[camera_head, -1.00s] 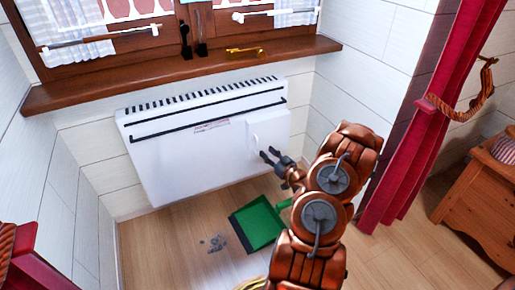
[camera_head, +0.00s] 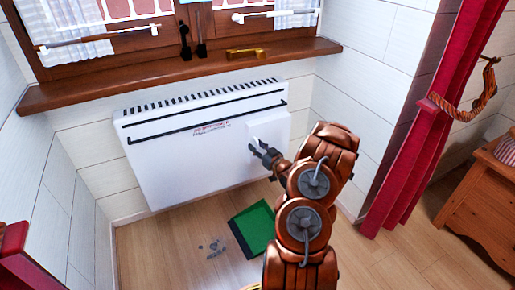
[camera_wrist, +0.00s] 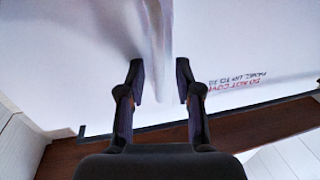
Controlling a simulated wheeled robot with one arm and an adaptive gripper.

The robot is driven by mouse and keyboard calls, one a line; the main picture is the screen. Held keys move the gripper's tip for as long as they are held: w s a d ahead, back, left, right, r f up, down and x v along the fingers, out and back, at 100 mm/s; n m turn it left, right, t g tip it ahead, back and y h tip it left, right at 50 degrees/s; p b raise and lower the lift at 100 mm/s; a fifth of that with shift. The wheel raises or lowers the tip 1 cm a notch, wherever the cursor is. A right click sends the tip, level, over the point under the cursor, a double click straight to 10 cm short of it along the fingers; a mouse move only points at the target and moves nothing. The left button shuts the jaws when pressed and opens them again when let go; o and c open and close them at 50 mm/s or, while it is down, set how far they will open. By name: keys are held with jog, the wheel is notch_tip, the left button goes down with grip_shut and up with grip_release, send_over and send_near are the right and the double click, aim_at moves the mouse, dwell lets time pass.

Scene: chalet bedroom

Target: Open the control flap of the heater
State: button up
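The white heater (camera_head: 190,165) hangs on the wall below the window sill. Its control flap (camera_head: 276,135) is a pale square panel at the heater's right end and looks closed. My gripper (camera_head: 257,149) is at the flap's left part, where the small white handle is. In the wrist view my gripper (camera_wrist: 160,84) has its two dark fingers apart, with a white protruding handle (camera_wrist: 158,45) between them. Narrow gaps show beside the handle, so the fingers do not look clamped on it. The handle's far end is blurred.
A green dustpan (camera_head: 254,228) and grey debris (camera_head: 212,248) lie on the floor below the heater. The wooden sill (camera_head: 130,80) above holds small items. A red curtain (camera_head: 415,150) and wooden cabinet (camera_head: 480,205) stand to the right.

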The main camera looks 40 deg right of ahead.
grip_shut()
dwell(0.6)
